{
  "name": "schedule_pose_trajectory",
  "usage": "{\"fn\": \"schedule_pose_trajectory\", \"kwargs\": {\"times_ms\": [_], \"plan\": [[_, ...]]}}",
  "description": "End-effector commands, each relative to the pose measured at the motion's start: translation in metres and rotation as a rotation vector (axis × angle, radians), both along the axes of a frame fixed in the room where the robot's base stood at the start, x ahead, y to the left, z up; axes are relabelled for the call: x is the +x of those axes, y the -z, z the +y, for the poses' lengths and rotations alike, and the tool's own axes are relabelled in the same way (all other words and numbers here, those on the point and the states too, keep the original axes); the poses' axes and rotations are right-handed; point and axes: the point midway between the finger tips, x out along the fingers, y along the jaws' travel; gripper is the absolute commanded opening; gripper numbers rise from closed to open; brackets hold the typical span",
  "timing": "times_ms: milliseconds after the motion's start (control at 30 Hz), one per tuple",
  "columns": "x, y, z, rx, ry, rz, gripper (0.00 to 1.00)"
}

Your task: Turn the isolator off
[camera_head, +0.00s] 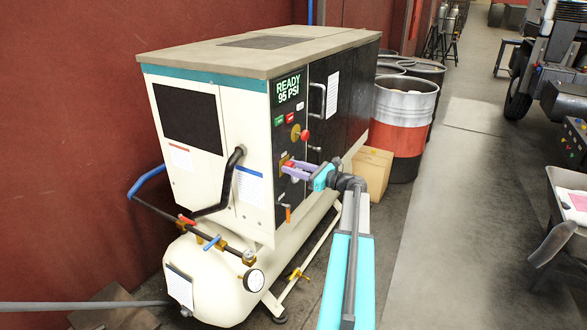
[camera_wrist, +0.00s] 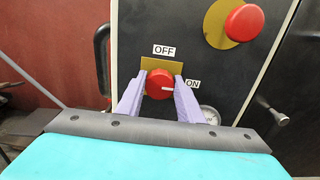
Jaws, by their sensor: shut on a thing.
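The isolator is a round red knob (camera_wrist: 159,84) on a yellow plate on the compressor's black panel. An OFF label (camera_wrist: 164,50) is above it and an ON label (camera_wrist: 193,84) to its right. The knob's white mark points right, towards ON. My gripper (camera_wrist: 160,92) has its purple fingers on the left and right sides of the knob, shut on it. In the head view my gripper (camera_head: 298,170) is at the front panel of the compressor (camera_head: 188,180), and the fingers hide most of the knob.
A red mushroom-shaped button (camera_wrist: 247,26) sits on another yellow plate, up and right of the knob. A gauge (camera_wrist: 210,115) is partly hidden behind the right finger. A cardboard box (camera_head: 372,170) and drums (camera_head: 402,125) stand right of the compressor.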

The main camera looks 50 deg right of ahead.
Motion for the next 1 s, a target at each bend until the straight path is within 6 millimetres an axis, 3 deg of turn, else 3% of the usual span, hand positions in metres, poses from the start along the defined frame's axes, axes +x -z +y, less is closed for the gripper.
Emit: {"fn": "schedule_pose_trajectory", "kwargs": {"times_ms": [467, 1000], "plan": [[0.0000, 0.0035, 0.0008, -0.125, 0.000, -0.031, 0.11], [0.0000, 0.0060, 0.0030, -0.547, 0.000, -0.136, 0.11]]}}
